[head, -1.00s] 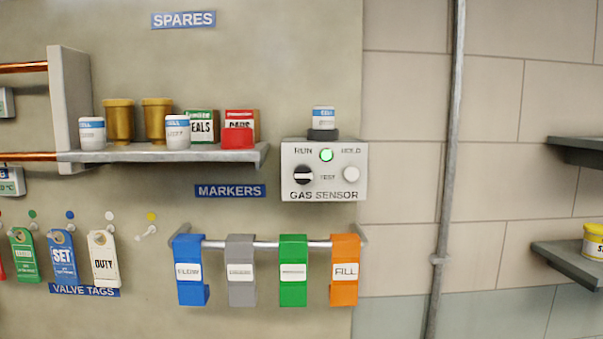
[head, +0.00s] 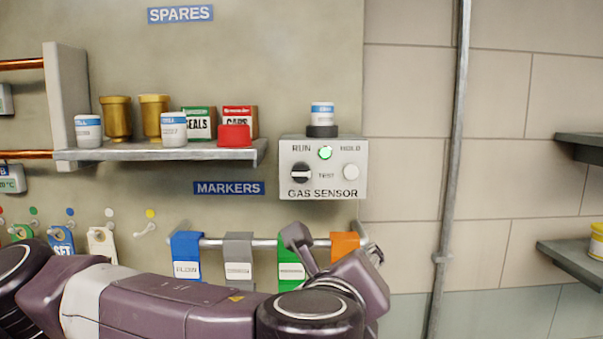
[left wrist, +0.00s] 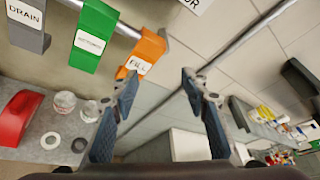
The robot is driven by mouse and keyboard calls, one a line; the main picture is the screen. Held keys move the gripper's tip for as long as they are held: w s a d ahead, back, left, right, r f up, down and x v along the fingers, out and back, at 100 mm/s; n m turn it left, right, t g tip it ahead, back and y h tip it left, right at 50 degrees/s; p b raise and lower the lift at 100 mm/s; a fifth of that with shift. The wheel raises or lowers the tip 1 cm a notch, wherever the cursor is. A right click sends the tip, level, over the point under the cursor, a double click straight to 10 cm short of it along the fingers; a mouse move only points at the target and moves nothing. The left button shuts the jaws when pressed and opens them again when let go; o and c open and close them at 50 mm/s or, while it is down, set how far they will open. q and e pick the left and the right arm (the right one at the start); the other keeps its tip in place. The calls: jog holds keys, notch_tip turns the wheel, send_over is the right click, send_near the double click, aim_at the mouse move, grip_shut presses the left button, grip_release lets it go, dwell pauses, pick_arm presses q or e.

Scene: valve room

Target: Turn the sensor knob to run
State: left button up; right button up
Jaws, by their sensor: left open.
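The gas sensor (head: 323,185) is a light grey box on the wall panel in the head view, with RUN at its upper left, HOLD at upper right and TEST in the middle. Its black knob (head: 301,173) sits at the left under RUN. A green lamp (head: 325,153) is lit, and a white round button (head: 350,172) is at the right. My left gripper (head: 335,246) is open and empty, below the sensor and apart from it. The left wrist view also shows its spread fingers (left wrist: 160,82), without the sensor.
A rail below the sensor carries blue (head: 187,249), grey (head: 238,250), green (head: 290,270) and orange (head: 344,243) markers, close to my gripper. A shelf (head: 200,152) with jars and boxes is at left. A pipe (head: 453,170) stands to the right.

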aim_at(301, 173)
pick_arm(q)
jog(key=a+r+m+t+y, duration=0.1)
jog(key=a+r+t+y, duration=0.1)
jog(key=a+r, duration=0.3)
jog(key=a+r+m+t+y, duration=0.1)
jog(key=a+r+t+y, duration=0.1)
jog(key=r, duration=0.5)
jog(key=w+p, duration=0.1)
jog(key=w, duration=0.1)
jog(key=w+p, duration=0.3)
jog(key=w, duration=0.1)
jog(key=shift+w+a+r, duration=0.2)
jog(key=shift+w+a, duration=0.1)
jog(key=shift+w, duration=0.05)
jog(key=shift+w+f+p, duration=0.1)
jog(key=shift+w+p, duration=0.3)
jog(key=shift+w, duration=0.1)
jog(key=shift+m, duration=0.3)
